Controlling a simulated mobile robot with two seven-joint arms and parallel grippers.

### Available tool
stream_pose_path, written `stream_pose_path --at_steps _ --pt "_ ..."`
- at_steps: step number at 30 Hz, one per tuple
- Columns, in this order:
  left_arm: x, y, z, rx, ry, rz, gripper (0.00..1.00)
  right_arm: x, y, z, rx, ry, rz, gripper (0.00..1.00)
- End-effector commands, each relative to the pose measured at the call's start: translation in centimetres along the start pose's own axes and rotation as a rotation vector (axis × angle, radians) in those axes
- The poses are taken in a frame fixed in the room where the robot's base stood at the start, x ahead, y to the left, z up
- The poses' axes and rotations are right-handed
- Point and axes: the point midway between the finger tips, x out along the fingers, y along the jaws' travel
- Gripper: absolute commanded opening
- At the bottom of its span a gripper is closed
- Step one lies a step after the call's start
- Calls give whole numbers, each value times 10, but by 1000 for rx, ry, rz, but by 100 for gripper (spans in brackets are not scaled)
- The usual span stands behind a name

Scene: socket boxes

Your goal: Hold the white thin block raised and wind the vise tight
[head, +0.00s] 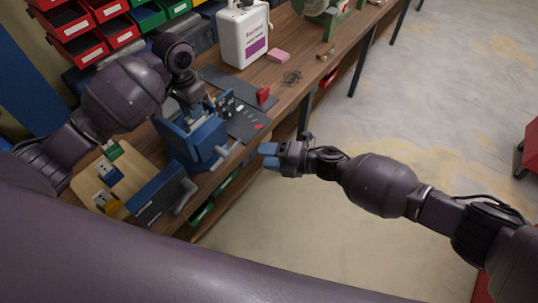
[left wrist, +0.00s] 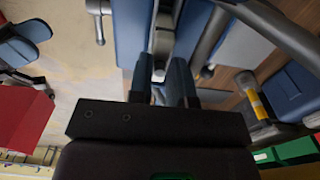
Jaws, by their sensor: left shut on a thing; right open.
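The blue vise (head: 205,140) stands at the bench's front edge, its grey handle (head: 222,155) towards the front. My left gripper (head: 198,110) reaches down over the vise. In the left wrist view its blue fingers (left wrist: 162,88) are shut on a small pale piece (left wrist: 159,74) at the vise jaws (left wrist: 191,32). This looks like the white thin block, mostly hidden by fingers and jaws; I cannot tell how high it sits. My right gripper (head: 268,155) is open and empty, right of the vise handle and apart from it, beyond the bench edge.
A second blue device (head: 158,196) with a grey lever stands at the front left, beside a wooden board (head: 132,166) with coloured pieces. A dark mat (head: 248,124) with small parts lies right of the vise. A white bottle (head: 243,40) stands behind.

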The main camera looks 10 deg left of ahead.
Motion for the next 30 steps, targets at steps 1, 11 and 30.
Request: stream_pose_path --at_steps 1,11,30 --pt "-1 0 0 0 1 0 0 0 0 0 0 0 0 55" --pt "0 0 0 -1 1 -1 48 0 0 0 0 0 0 55" --pt "-1 -3 0 -5 1 -6 50 0 0 0 0 0 0 55"
